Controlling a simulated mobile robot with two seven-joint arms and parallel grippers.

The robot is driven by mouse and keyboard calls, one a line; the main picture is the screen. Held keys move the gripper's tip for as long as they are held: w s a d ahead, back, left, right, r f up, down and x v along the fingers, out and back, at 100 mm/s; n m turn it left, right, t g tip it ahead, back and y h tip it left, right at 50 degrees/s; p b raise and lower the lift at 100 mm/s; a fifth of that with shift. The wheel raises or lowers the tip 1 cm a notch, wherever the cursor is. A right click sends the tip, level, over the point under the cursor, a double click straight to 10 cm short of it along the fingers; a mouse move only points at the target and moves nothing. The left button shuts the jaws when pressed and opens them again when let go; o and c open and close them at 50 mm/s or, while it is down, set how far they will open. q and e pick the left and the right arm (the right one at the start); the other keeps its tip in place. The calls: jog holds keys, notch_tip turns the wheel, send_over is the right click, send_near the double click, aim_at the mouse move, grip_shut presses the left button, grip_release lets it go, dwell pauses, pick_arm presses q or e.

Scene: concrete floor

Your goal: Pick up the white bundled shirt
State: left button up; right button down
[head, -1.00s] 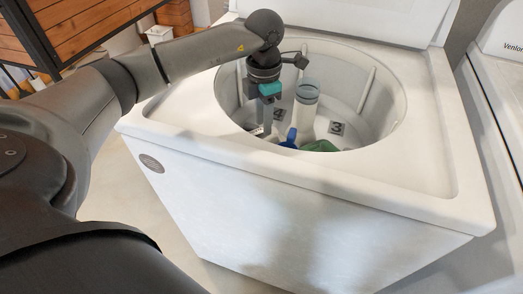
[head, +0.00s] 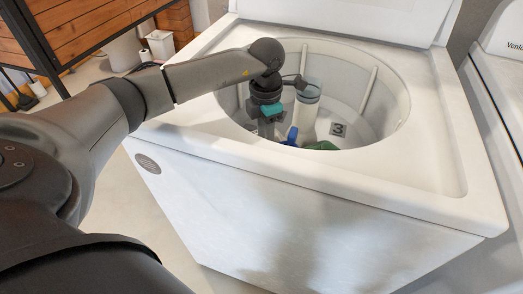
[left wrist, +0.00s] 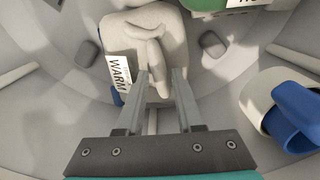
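The white bundled shirt (left wrist: 160,30) lies at the tub bottom in the left wrist view, folded into a lumpy bundle. A card reading "WARM" (left wrist: 118,72) lies against its left side. My left gripper (left wrist: 161,72) is open, its two fingers apart and pointing at the shirt's near part. Whether the fingers touch the cloth I cannot tell. In the head view the gripper reaches down into the tub of the white washer (head: 300,185); its fingertips and the shirt are hidden there. My right gripper is in neither view.
A blue item (head: 292,137) and a green item (head: 322,145) lie in the tub. The tub wall surrounds the gripper. A second white machine (head: 495,90) stands at the right.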

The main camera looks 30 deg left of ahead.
pick_arm(q)
jog(key=shift+c, duration=0.2)
grip_shut()
dwell(1.1)
